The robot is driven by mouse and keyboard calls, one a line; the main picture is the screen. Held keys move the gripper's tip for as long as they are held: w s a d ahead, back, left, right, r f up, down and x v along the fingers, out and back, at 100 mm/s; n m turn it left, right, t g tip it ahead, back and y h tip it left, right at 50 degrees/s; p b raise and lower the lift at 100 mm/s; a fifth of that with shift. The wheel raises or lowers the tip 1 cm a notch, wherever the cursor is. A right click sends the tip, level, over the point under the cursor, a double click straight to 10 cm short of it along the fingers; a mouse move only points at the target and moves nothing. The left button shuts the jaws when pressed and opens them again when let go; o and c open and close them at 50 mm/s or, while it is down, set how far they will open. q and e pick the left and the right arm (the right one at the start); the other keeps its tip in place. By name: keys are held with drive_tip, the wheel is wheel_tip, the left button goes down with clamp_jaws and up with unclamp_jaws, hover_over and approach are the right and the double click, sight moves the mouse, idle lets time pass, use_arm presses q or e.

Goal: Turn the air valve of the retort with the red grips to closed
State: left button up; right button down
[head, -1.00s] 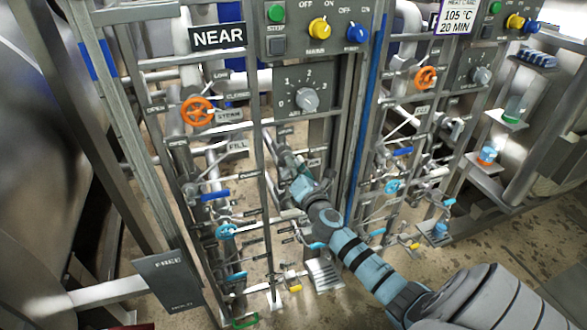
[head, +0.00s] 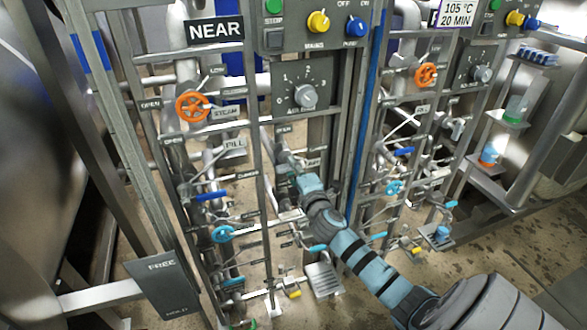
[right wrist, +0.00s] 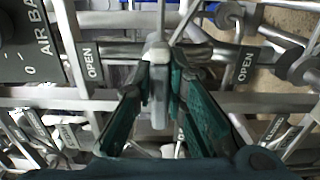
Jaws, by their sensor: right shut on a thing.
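My right gripper (head: 290,165) reaches in among the pipes of the panel marked NEAR, below its grey dial. In the right wrist view its two teal fingers (right wrist: 160,85) are shut on a light grey lever (right wrist: 157,95), which stands between them. OPEN labels (right wrist: 91,62) show on both sides of the lever. In the head view the lever is too small and too covered by the gripper to make out. I cannot make out red grips on any valve. My left gripper is not in view.
An orange handwheel (head: 192,106), a blue lever (head: 211,196) and a light blue handwheel (head: 222,234) sit left of my arm. A second valve panel with another orange handwheel (head: 426,75) stands to the right. Upright frame posts and pipes crowd close around the gripper.

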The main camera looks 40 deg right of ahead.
idle(0.3)
drive_tip(key=c, duration=1.6)
unclamp_jaws()
drive_tip(key=shift+s+f, duration=0.1)
drive_tip(key=shift+s, duration=0.2)
drive_tip(key=v, duration=1.1)
drive_tip(key=shift+s+a, duration=0.15)
drive_tip(key=shift+s, duration=0.05)
